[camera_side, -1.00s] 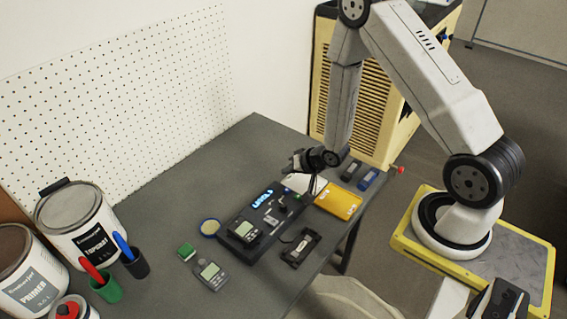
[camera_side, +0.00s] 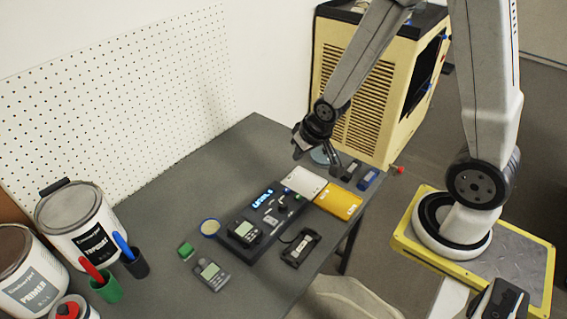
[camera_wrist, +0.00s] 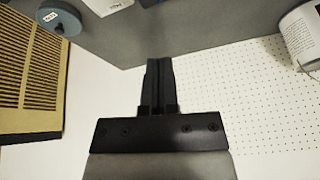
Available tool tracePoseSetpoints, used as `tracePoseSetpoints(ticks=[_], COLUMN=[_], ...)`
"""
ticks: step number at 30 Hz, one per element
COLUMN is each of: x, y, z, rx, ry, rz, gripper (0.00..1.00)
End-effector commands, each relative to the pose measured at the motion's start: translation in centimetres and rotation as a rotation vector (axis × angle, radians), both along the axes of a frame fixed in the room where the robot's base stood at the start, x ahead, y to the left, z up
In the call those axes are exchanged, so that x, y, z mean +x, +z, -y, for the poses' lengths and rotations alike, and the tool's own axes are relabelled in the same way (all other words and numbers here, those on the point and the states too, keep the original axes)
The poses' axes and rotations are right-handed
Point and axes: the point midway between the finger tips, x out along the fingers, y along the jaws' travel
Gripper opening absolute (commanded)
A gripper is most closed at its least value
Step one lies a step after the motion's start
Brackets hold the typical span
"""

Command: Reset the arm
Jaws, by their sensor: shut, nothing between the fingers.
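My gripper (camera_side: 312,148) hangs in the air above the back right of the dark table (camera_side: 262,140), its jaws shut and empty. In the wrist view its two dark fingers (camera_wrist: 159,66) lie side by side, with the pale wall and pegboard beyond. Below it, apart from it, are a black fixture (camera_side: 268,213) with a blue lit display and a meter on it, a white plate (camera_side: 304,182) and a yellow case (camera_side: 338,202). A blue-grey disc (camera_wrist: 60,18) shows at the top left of the wrist view.
Paint cans (camera_side: 78,228) and pen cups stand front left. A yellow cabinet (camera_side: 355,90) stands behind the table.

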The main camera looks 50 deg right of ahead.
Motion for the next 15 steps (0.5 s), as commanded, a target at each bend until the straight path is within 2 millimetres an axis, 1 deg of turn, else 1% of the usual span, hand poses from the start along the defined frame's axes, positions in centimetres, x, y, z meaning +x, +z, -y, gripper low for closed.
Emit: tracePoseSetpoints(ticks=[1, 6, 12, 15], x=[-0.6, -3.3, -5.8, -6.4], y=[0.9, 2.9, 4.5, 4.8], z=[-0.4, -1.8, -3.0, -3.2], rx=[-0.010, -0.032, -0.037, -0.037], ry=[0.026, 0.110, 0.188, 0.210], rz=[-0.015, -0.095, -0.163, -0.181], gripper=[0.00, 0.00, 0.00, 0.00])
